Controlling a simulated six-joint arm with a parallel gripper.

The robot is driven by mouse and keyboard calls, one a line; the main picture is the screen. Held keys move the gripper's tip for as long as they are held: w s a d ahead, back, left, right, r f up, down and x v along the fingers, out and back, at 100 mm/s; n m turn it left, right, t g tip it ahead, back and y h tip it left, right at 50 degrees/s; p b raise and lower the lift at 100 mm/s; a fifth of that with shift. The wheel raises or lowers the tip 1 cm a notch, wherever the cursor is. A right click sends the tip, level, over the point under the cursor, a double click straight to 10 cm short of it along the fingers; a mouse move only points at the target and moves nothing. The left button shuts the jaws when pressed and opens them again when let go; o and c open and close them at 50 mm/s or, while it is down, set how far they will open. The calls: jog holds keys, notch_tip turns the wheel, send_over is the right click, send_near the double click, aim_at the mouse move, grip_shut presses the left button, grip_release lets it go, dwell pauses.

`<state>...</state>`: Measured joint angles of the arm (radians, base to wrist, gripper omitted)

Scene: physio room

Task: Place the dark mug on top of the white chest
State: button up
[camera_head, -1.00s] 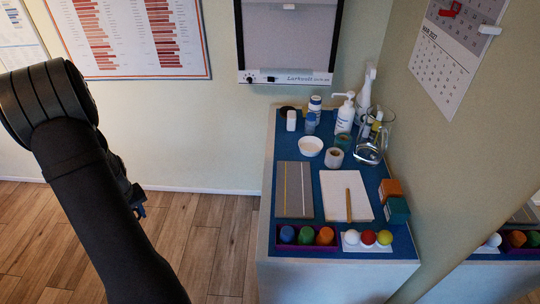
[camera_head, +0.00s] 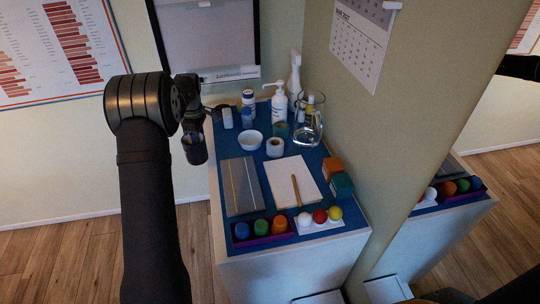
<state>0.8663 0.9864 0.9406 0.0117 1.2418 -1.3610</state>
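No mug can be made out clearly. A small black round thing (camera_head: 217,113) is at the back left corner of the blue-topped cabinet, partly hidden by the end of my arm; I cannot tell what it is. My gripper (camera_head: 195,151) is a dark shape beside the cabinet's left edge, seen end-on; its fingers and anything between them cannot be told apart. The cabinet (camera_head: 294,267) has pale sides. A low white box top (camera_head: 320,298) shows at the bottom edge, in front of the cabinet; I cannot tell which is the chest.
The cabinet top holds a white bowl (camera_head: 251,140), a glass jug (camera_head: 308,122), a pump bottle (camera_head: 279,104), a grey book (camera_head: 242,186), a notepad (camera_head: 293,180) and a purple tray (camera_head: 264,239) of coloured pieces. A mirror (camera_head: 465,150) stands on the right. Wooden floor lies left.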

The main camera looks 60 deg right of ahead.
jog(key=s+d+r+n, duration=0.2)
jog(key=s+d+r, duration=0.2)
jog(key=s+d, duration=0.85)
jog(key=w+f, duration=0.2)
jog(key=w, duration=0.1)
jog(key=w+f, duration=0.2)
jog(key=w, duration=0.2)
jog(key=w+f, duration=0.3)
jog(key=w, duration=0.1)
jog(key=shift+w+a, duration=0.2)
jog(key=shift+a, duration=0.1)
jog(key=shift+f, duration=2)
jog(key=o, duration=1.3)
notch_tip(320, 180, up, 12)
jog(key=shift+w+d, duration=0.1)
jog(key=shift+d, duration=0.05)
jog(key=shift+f, duration=0.1)
